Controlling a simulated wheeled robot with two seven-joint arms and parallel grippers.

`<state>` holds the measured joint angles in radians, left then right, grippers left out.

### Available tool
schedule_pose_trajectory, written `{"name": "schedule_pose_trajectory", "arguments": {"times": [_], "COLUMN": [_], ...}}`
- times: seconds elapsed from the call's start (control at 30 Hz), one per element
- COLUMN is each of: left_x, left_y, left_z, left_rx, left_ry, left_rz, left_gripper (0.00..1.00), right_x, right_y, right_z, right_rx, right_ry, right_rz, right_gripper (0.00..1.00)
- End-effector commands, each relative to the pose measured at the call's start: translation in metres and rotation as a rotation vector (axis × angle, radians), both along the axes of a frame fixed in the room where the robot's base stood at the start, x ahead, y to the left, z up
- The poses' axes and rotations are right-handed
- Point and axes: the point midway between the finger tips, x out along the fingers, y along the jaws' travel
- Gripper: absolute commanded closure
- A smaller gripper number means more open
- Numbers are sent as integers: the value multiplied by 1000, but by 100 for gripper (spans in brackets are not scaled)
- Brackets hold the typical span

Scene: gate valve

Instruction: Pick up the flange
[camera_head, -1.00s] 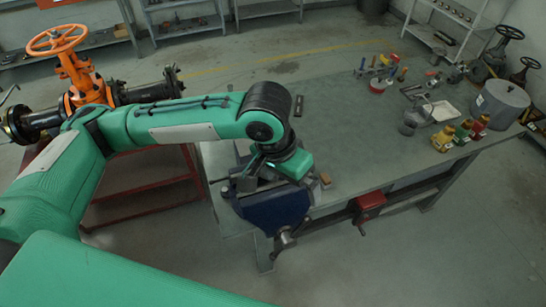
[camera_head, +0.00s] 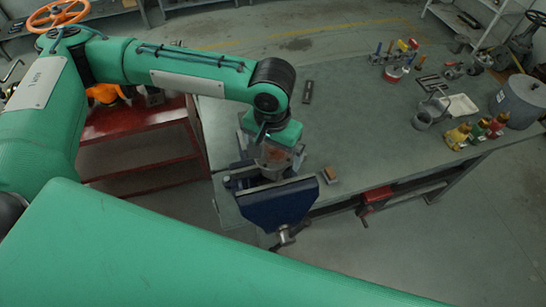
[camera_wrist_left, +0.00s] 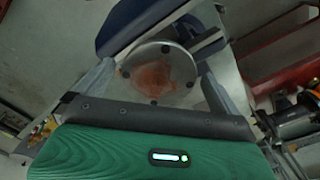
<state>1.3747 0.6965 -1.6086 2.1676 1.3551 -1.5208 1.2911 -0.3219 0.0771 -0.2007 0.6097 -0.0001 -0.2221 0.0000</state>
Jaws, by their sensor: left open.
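The flange is a round grey metal disc with a rusty brown face and dark bolt holes. It shows between the fingers in the left wrist view (camera_wrist_left: 157,88) and at the blue vise in the head view (camera_head: 276,155). My left gripper (camera_head: 268,158) is open at the vise, with one finger on each side of the flange in the wrist view. I cannot tell whether the fingers touch it. The blue vise (camera_head: 280,207) is at the bench's near left corner. My right gripper is not in view.
The grey workbench (camera_head: 350,120) is clear in the middle. A small brown block (camera_head: 330,174) lies right of the vise. Coloured valves (camera_head: 475,132), a grey pot (camera_head: 522,101) and hand tools (camera_head: 398,60) stand farther right. A red stand (camera_head: 140,140) is at left.

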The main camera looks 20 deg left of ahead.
Motion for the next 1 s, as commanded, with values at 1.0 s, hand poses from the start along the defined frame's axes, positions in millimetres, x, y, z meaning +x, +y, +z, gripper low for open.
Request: {"name": "schedule_pose_trajectory", "arguments": {"times": [1.0], "left_x": [-2], "left_y": [-1], "left_z": [-62], "left_rx": [1], "left_ry": [-1], "left_rz": [-1], "left_gripper": [31], "right_x": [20], "right_y": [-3], "right_z": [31], "right_rx": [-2], "right_ry": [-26], "right_rz": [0], "right_gripper": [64]}}
